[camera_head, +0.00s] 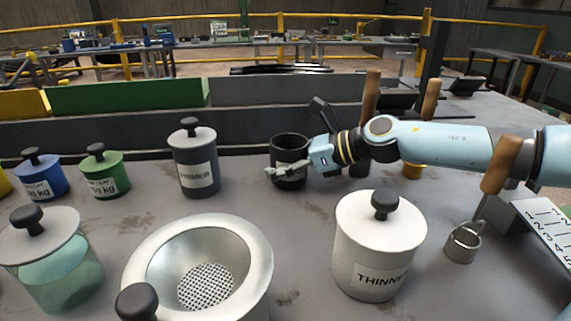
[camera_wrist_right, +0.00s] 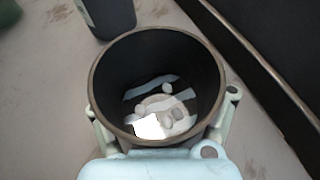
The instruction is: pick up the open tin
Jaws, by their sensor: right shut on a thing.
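The open tin (camera_head: 290,146) is dark, round and lidless, with a pale label on its front. It stands upright on the grey table, behind the middle. My right gripper (camera_head: 287,170) reaches in from the right, with its fingers around the tin's side. In the right wrist view the tin (camera_wrist_right: 157,55) fills the middle, and I look down into it. Pale patches and small round shapes show at its bottom. The right gripper's fingers (camera_wrist_right: 160,122) lie on both sides of it, shut on it. My left gripper is not in view.
A dark lidded tin (camera_head: 195,170) stands left of the open tin. In front are a white thinner tin (camera_head: 378,245), a metal strainer bowl (camera_head: 255,260) and a glass jar (camera_head: 60,275). A dark ledge (camera_head: 240,133) runs behind.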

